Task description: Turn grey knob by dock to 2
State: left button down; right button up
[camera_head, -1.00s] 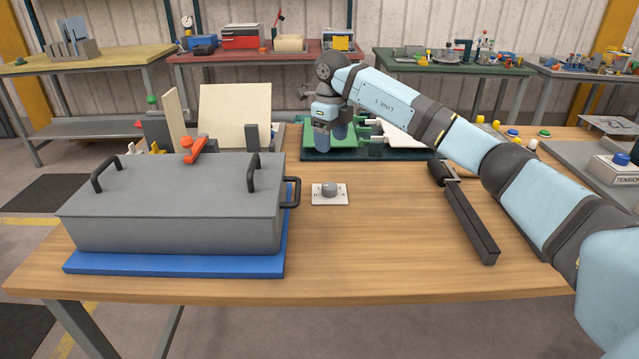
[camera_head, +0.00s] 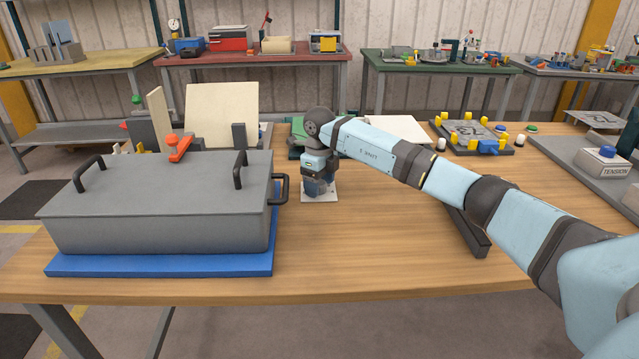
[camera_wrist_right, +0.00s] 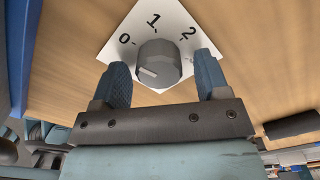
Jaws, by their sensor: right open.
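The grey knob (camera_wrist_right: 158,63) sits on a white square plate (camera_wrist_right: 128,17) marked 0, 1 and 2. In the right wrist view a pale line on its face points to the lower left, on the side of the 0. My right gripper (camera_wrist_right: 163,84) is open, with one blue finger on each side of the knob; I cannot tell whether they touch it. In the head view my right gripper (camera_head: 319,190) points down over the plate (camera_head: 306,196) and hides the knob. My left gripper is not in view.
A grey lidded box (camera_head: 160,205) with black handles stands on a blue base (camera_head: 160,264), left of the knob plate. Under my right arm lies a dark bar (camera_head: 466,232). The table front (camera_head: 350,270) is clear.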

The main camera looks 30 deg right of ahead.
jog(key=shift+c, duration=0.5)
jog(key=c, duration=0.8)
jog(key=shift+c, duration=0.2)
jog(key=shift+r, duration=0.1)
